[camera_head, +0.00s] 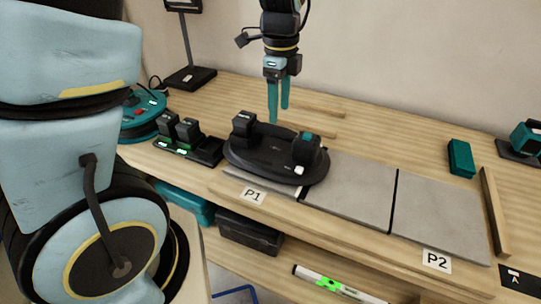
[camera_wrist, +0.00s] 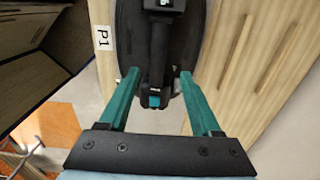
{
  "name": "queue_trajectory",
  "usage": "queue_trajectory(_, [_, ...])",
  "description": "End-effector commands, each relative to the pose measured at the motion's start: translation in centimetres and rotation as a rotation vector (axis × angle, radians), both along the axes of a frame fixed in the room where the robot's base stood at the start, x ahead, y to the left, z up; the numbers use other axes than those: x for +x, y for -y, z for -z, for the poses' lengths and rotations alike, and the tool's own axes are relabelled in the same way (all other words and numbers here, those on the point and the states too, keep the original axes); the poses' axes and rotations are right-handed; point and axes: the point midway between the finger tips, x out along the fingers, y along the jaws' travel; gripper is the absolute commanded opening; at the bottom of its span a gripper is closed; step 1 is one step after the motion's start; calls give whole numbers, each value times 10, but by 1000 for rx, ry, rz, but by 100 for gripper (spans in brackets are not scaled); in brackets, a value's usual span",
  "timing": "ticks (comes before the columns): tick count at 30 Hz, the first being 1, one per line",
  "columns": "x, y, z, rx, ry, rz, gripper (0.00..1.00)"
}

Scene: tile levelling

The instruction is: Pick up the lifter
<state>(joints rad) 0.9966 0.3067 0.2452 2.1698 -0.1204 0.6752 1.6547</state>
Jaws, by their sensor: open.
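The lifter (camera_head: 268,167) is a black oval device with two upright end blocks joined by a handle bar. It rests on the grey tiles by the P1 label. My gripper (camera_head: 278,115) has two teal fingers pointing down, above and behind the lifter. In the wrist view my gripper (camera_wrist: 158,78) is open, with one finger on each side of the lifter's dark handle (camera_wrist: 158,45). Nothing is held between the fingers. I cannot tell how far the fingertips are above the handle.
Grey tiles (camera_head: 440,215) run right to a wooden strip (camera_head: 494,212) and the P2 label (camera_head: 436,260). A battery charger (camera_head: 187,142) and a teal reel (camera_head: 143,115) stand left. A teal block (camera_head: 461,158) lies right. Thin wooden strips (camera_head: 318,110) lie behind the lifter.

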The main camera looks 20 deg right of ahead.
Motion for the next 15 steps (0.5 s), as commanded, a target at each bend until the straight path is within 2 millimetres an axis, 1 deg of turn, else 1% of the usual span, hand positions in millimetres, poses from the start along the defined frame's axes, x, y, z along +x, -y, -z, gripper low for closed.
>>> queue_trajectory(3, [-1,-2,20,8,-4,0,65])
queue_trajectory(6, [-1,-1,34,6,-4,0,65])
queue_trajectory(13, [-1,-1,49,4,-2,0,65])
queue_trajectory(15, [-2,-2,56,7,-3,-2,65])
